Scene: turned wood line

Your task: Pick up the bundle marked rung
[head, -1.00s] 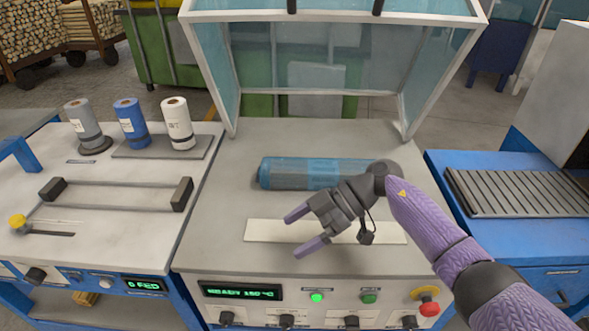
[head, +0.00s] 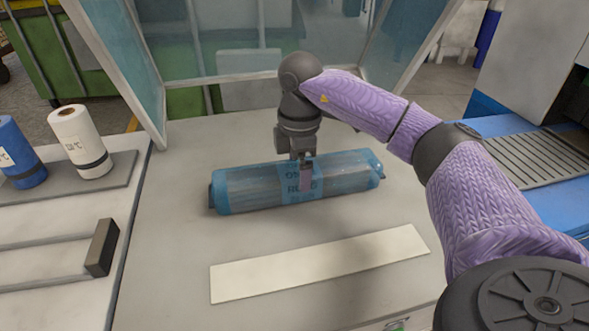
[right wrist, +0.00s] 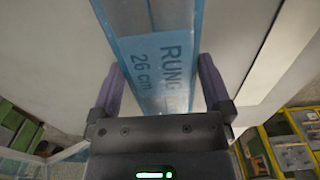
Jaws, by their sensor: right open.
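The bundle (head: 245,190), wrapped in clear blue film, lies lengthwise on the grey bench top below the raised hood. The right wrist view shows the same bundle (right wrist: 150,45) with a label reading "RUNG 26 cm". My right gripper (head: 305,182) points down over the middle of the bundle. Its two purple fingers are open, one on each side of the bundle in the right wrist view (right wrist: 162,75). I cannot tell whether they touch the film. The far finger is hidden in the head view. My left gripper is not in view.
A pale strip (head: 320,264) lies on the bench in front of the bundle. The clear hood (head: 225,60) stands raised behind. Film rolls, one white (head: 80,140), stand at the left. A slatted blue table (head: 515,165) is at the right.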

